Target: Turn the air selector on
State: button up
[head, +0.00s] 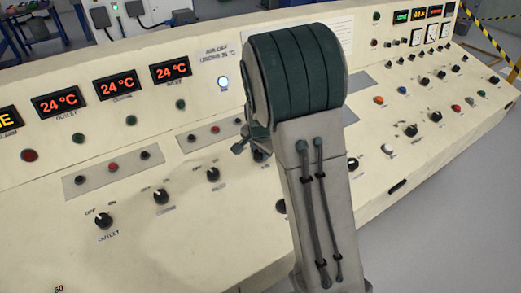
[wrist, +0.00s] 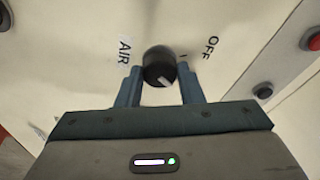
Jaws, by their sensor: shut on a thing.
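The air selector is a black round knob (wrist: 159,67) with a white mark, in the wrist view between the words AIR at its left and OFF at its right. My gripper (wrist: 160,78) has its two blue-grey fingers on either side of the knob and is shut on it. The mark sits low on the knob's face; which label it points to is hard to tell. In the head view my arm covers most of this spot, with a fingertip (head: 241,147) showing at the arm's left edge. The ON label is not readable in the wrist view.
The cream console (head: 200,240) carries similar black knobs, such as the outlet knob (head: 104,220) and another (head: 212,174) close to my gripper. Red 24 °C displays (head: 115,85) and a lit white lamp (head: 222,82) stand behind. A red button (wrist: 313,40) is at the wrist view's right.

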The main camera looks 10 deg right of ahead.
jog(key=o, duration=1)
jog(key=shift+c, duration=0.2)
jog(key=shift+r, duration=0.15)
jog(key=d+v, duration=0.1)
jog(key=v, duration=1.2)
jog(key=shift+a+r, duration=0.3)
jog(key=shift+a, duration=0.2)
jog(key=s+d+n, duration=0.1)
jog(key=s+n, duration=0.9)
jog(key=s, duration=1.3)
jog(key=shift+n+g+y, duration=0.3)
jog(key=shift+g+y, duration=0.1)
